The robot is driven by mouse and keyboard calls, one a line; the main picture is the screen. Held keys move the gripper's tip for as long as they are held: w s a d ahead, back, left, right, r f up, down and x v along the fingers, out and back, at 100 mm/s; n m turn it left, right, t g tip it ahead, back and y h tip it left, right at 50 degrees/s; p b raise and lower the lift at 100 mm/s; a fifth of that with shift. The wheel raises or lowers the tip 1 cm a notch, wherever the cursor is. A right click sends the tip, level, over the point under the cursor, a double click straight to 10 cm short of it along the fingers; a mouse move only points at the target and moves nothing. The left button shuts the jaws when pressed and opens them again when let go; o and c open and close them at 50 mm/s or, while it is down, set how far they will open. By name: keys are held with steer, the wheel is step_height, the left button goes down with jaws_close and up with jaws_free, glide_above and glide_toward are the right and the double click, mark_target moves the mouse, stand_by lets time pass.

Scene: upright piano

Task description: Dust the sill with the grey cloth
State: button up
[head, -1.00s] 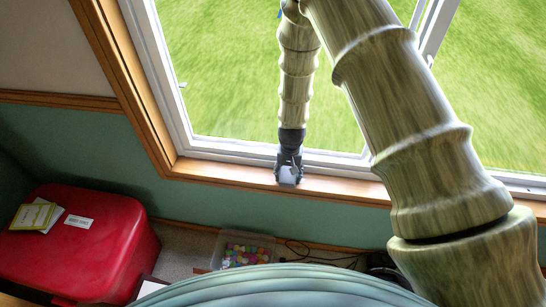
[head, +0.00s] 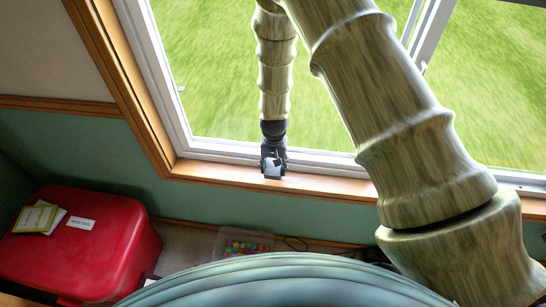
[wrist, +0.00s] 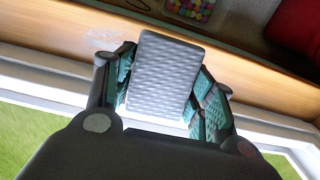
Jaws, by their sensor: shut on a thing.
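The grey cloth (wrist: 165,75) is a folded, textured pad that fills the space between the fingers in the wrist view. My gripper (wrist: 163,85) is shut on it, with teal-padded fingers on both sides. In the head view my gripper (head: 273,165) points down at the wooden sill (head: 215,174), with a small pale part of the cloth showing at its tip. The cloth is at the sill, but I cannot tell whether it touches. A pale smudgy patch (wrist: 101,39) lies on the sill left of the cloth in the wrist view.
The white window frame (head: 225,151) runs along the back of the sill. A red chest (head: 85,240) with papers (head: 40,217) on it stands lower left. A clear bin of coloured balls (head: 245,244) sits on the floor below. The sill left of my gripper is clear.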

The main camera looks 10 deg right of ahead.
steer(key=shift+r+p, duration=0.8)
steer(key=shift+r, duration=0.8)
